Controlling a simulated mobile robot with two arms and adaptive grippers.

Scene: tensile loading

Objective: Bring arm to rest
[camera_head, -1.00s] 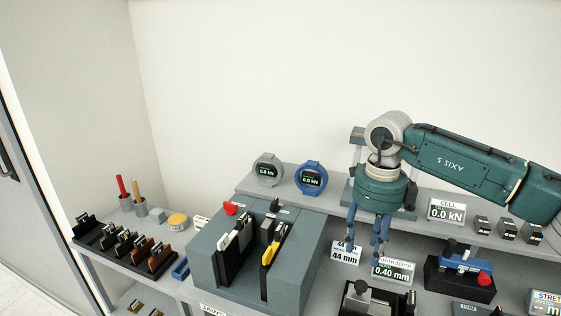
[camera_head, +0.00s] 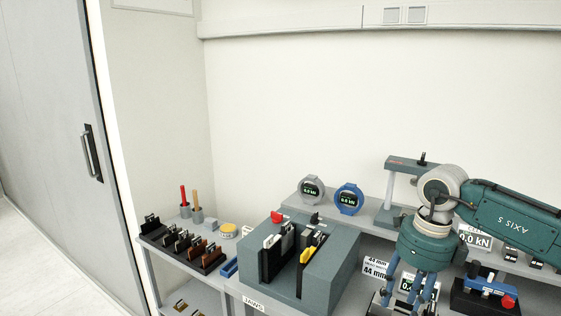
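My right arm comes in from the right, a green arm marked "AXIS 5". Its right gripper (camera_head: 408,290) points down over the bench, right of the grey jaws block (camera_head: 335,262). Its blue fingers are spread apart with nothing visible between them; the tips are near the bottom edge of the picture. The fingers overlap the display cards in the picture, and I cannot tell whether they touch anything. My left gripper is not in view.
Grey and blue dial gauges (camera_head: 348,200) stand on the back shelf. A green stand (camera_head: 391,190) is behind my arm. A blue device with a red knob (camera_head: 490,286) sits at the lower right. A rack of small holders (camera_head: 181,243) is on the left.

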